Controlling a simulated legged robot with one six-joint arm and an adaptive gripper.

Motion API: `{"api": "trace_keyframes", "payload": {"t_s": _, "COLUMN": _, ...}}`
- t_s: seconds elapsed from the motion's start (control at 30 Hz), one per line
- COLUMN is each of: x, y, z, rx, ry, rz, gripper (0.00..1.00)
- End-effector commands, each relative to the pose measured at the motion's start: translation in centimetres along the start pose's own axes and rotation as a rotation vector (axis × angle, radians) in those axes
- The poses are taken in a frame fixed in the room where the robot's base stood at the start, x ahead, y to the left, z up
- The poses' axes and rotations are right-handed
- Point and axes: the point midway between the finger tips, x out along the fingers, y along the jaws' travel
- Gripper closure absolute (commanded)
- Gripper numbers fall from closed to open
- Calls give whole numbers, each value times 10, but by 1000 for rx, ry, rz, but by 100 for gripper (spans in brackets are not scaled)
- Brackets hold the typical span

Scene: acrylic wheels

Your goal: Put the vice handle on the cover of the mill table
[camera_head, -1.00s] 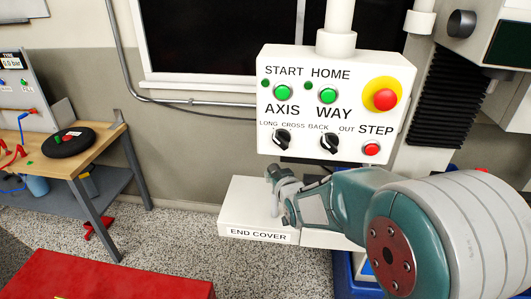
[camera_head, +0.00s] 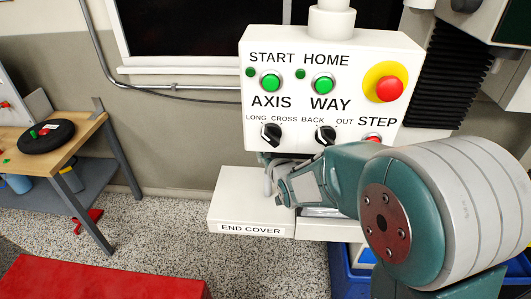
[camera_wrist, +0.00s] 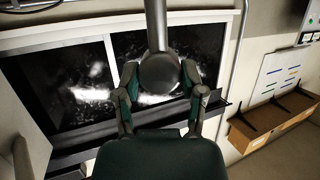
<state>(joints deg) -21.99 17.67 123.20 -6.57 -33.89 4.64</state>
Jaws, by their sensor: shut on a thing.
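The end cover (camera_head: 228,208), a white box labelled END COVER, sits below the control panel in the head view. My gripper (camera_head: 270,178) is over it, just under the panel's lower edge; I cannot tell whether it touches. In the wrist view, my gripper (camera_wrist: 160,88) is shut on the vice handle (camera_wrist: 156,28), a grey bar with a rounded dark end between the fingers. The bar runs up out of the picture. In the head view the handle is not clearly told apart from the gripper, and my arm hides the cover's right part.
The white control panel (camera_head: 322,60) with buttons and knobs hangs close above my gripper. A wooden workbench (camera_head: 85,130) stands at the left, with a red surface (camera_head: 100,280) at the lower left. Blue bins (camera_head: 350,282) show below my arm. Speckled floor lies between.

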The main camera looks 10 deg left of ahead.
Motion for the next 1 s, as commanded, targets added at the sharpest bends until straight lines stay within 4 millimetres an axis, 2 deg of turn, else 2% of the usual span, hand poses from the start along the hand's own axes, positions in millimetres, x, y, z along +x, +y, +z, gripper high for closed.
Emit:
{"api": "trace_keyframes", "payload": {"t_s": 0.03, "x": 2, "y": -2, "z": 1, "rx": -1, "ry": 1, "rz": -1, "gripper": 100}}
{"api": "trace_keyframes", "payload": {"t_s": 0.07, "x": 2, "y": -3, "z": 2, "rx": -2, "ry": -1, "rz": -1, "gripper": 38}}
{"api": "trace_keyframes", "payload": {"t_s": 0.1, "x": 3, "y": -5, "z": 2, "rx": -4, "ry": -2, "rz": -1, "gripper": 21}}
{"api": "trace_keyframes", "payload": {"t_s": 0.13, "x": 4, "y": -6, "z": 2, "rx": -6, "ry": -2, "rz": 0, "gripper": 13}}
{"api": "trace_keyframes", "payload": {"t_s": 0.6, "x": 1, "y": -3, "z": -2, "rx": -2, "ry": 1, "rz": -1, "gripper": 13}}
{"api": "trace_keyframes", "payload": {"t_s": 0.77, "x": -19, "y": -4, "z": -3, "rx": -3, "ry": 1, "rz": 0, "gripper": 13}}
{"api": "trace_keyframes", "payload": {"t_s": 1.0, "x": -61, "y": -6, "z": -2, "rx": -5, "ry": 0, "rz": 0, "gripper": 13}}
